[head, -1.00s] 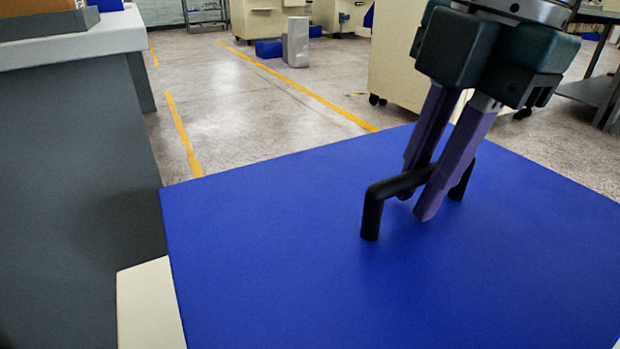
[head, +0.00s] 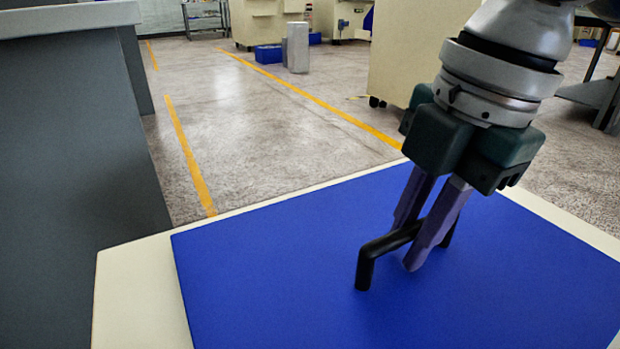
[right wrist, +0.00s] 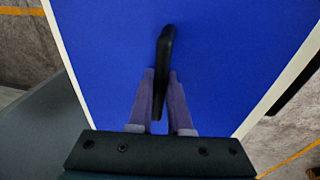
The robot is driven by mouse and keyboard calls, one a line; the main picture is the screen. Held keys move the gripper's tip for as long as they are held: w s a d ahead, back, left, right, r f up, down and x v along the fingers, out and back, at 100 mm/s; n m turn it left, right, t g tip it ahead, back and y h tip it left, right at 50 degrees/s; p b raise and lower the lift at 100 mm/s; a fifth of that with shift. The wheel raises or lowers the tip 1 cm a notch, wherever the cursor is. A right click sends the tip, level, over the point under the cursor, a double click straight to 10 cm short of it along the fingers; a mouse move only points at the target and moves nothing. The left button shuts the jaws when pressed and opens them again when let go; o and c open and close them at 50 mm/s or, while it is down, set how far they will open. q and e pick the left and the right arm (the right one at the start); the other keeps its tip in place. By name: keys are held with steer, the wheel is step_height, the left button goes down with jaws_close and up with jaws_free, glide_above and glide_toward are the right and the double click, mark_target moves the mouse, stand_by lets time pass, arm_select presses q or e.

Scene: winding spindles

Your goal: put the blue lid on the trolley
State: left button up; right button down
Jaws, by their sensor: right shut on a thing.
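The blue lid (head: 270,250) is a flat rectangular sheet with a black bar handle (head: 366,268) on top. My right gripper (head: 411,242) comes down from above, shut on the handle. The right wrist view also shows the handle (right wrist: 166,42) between the purple fingers, with the lid (right wrist: 225,50) below. A cream top (head: 130,290), probably the trolley's, lies under the lid and shows as a border at its left, far and right edges. I cannot tell if the lid touches it or hangs just above. My left gripper is not in view.
A dark grey counter with a pale top (head: 70,18) stands close at the left. A cream cabinet (head: 405,50) stands behind the gripper. Open floor with yellow lines (head: 185,150) lies beyond the lid. A grey block (head: 297,47) stands farther back.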

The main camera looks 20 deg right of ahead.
mark_target(426, 267)
steer(key=c, duration=0.8)
jaws_free()
steer(key=shift+c, duration=0.2)
steer(key=shift+r, duration=0.1)
step_height(426, 267, up, 12)
steer(key=s+d+p, duration=0.1)
steer(key=p, duration=0.6)
steer(key=shift+s+d, duration=0.2)
steer(key=shift+s, duration=0.1)
